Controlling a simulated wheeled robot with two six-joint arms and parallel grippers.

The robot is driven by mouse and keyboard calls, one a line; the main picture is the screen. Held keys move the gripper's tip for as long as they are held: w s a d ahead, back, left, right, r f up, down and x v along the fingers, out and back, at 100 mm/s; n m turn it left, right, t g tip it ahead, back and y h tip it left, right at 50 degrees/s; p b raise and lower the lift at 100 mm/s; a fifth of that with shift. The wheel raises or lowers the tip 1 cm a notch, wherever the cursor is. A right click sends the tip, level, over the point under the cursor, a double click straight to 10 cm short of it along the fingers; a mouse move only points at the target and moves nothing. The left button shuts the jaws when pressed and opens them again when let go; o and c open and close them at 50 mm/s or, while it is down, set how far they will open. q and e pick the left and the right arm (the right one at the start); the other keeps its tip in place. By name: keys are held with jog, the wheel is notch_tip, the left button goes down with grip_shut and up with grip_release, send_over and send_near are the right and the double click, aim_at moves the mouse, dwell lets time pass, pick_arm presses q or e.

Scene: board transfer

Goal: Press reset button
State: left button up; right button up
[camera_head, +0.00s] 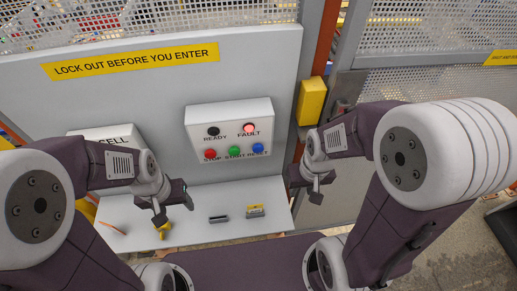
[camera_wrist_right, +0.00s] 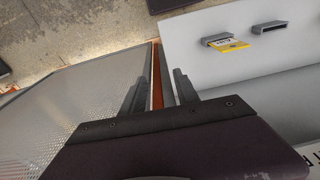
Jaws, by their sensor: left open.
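The blue reset button (camera_head: 258,149) is at the right end of the lower row on a light grey control box (camera_head: 230,110), above the word RESET. A green start button (camera_head: 234,152) and a red stop button (camera_head: 210,154) are beside it. The fault lamp (camera_head: 249,129) glows red; the ready lamp (camera_head: 213,131) is dark. My left gripper (camera_head: 174,212) is open, low and left of the box, over the shelf. My right gripper (camera_head: 303,190) is right of and below the box, apart from the button. In the right wrist view its fingers (camera_wrist_right: 158,88) are spread and empty.
A white shelf (camera_head: 200,215) below holds a dark grey slotted block (camera_head: 219,219), another with a yellow card (camera_head: 255,211), a yellow object (camera_head: 164,230) and an orange stick (camera_head: 112,228). A yellow box (camera_head: 311,101) is on the post at right. Mesh fencing stands behind.

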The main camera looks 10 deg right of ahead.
grip_shut()
dwell(1.4)
